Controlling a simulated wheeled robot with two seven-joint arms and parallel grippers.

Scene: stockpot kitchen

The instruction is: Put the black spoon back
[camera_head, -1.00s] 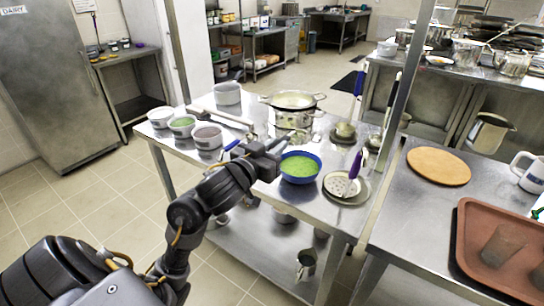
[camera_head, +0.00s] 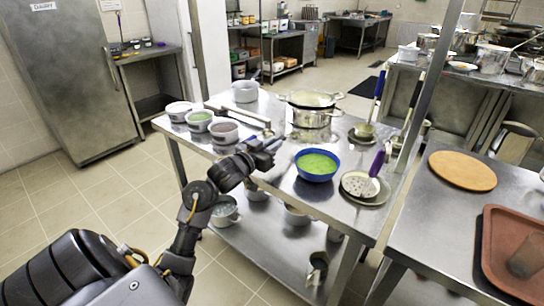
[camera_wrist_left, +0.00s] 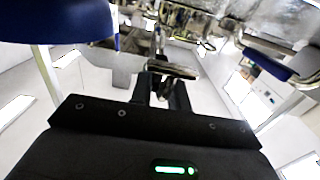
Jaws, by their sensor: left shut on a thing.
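My left gripper (camera_head: 268,149) is over the left part of the steel table (camera_head: 352,217), left of the blue bowl (camera_head: 318,177) of green food. In the left wrist view, its fingers (camera_wrist_left: 162,82) are shut on a shiny metal piece (camera_wrist_left: 176,71). Most of the held thing is hidden, and I cannot tell whether it is the black spoon. I cannot make out a black spoon elsewhere. A purple-handled skimmer (camera_head: 377,164) rests on a plate (camera_head: 353,192) to the right. My right gripper is not in view.
A pot (camera_head: 310,118) stands behind the bowl. Several white tubs (camera_head: 198,122) line the table's left end. A blue-handled ladle (camera_head: 377,86) stands at a small dish at the back right. A brown board (camera_head: 462,170) and tray (camera_head: 502,246) lie on the right counter.

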